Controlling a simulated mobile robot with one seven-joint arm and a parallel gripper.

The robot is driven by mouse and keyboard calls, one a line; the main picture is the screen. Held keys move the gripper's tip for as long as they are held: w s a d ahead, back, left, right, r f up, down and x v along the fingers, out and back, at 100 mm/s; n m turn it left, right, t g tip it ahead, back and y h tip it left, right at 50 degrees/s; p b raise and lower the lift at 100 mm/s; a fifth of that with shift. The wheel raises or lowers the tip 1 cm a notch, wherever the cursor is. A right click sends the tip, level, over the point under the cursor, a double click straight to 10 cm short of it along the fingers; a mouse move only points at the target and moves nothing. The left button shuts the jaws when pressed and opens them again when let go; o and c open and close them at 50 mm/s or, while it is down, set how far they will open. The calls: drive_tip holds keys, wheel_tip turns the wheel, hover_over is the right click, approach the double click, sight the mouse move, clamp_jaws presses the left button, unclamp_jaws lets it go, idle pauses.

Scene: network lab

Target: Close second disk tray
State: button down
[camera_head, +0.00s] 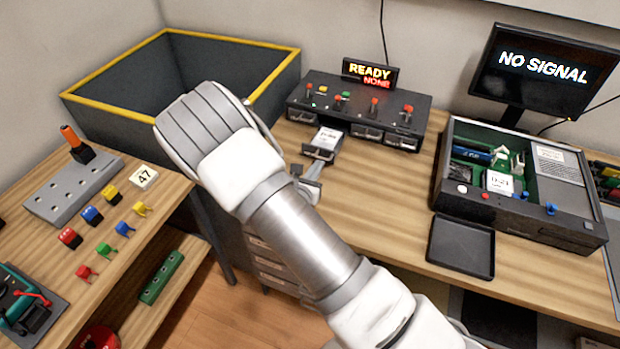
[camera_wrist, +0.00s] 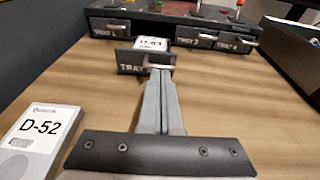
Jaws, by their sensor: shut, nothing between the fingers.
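The second disk tray (camera_head: 318,153) sticks out from the front of the dark disk unit (camera_head: 350,98), with a white-labelled disk (camera_head: 327,138) lying in it. In the wrist view the pulled-out tray front (camera_wrist: 128,62) shows part of the word TRAY and a pale handle, and the disk (camera_wrist: 152,43) sits behind it. My gripper (camera_wrist: 160,74) is shut and empty. Its fingertips are at the tray front, close to the handle; I cannot tell whether they touch. In the head view my gripper (camera_head: 313,174) is partly hidden by my arm.
Tray 1 (camera_wrist: 109,27), tray 3 (camera_wrist: 194,40) and tray 4 (camera_wrist: 235,45) are flush with the unit. A disk marked D-52 (camera_wrist: 38,135) lies on the bench at left. An open computer case (camera_head: 450,195) and a black tray (camera_head: 461,246) stand right. A large yellow-rimmed bin (camera_head: 110,115) stands left.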

sight(336, 139)
drive_tip(key=shift+w+d+f, duration=0.2)
drive_tip(key=shift+w, duration=0.45)
drive_tip(key=r+b+x, duration=0.1)
drive_tip(key=x, duration=0.3)
drive_tip(key=b+x, duration=0.1)
drive_tip(key=x, duration=0.4)
drive_tip(key=r+b+x, duration=0.1)
drive_tip(key=x, duration=0.3)
drive_tip(key=shift+w+d+r, duration=0.3)
drive_tip(key=shift+w+r, duration=0.05)
drive_tip(key=shift+w, duration=0.1)
drive_tip(key=shift+w+d+r, duration=0.15)
drive_tip(key=shift+w, duration=0.1)
drive_tip(key=shift+r, duration=0.2)
drive_tip(key=shift+w, duration=0.1)
drive_tip(key=shift+r, duration=0.1)
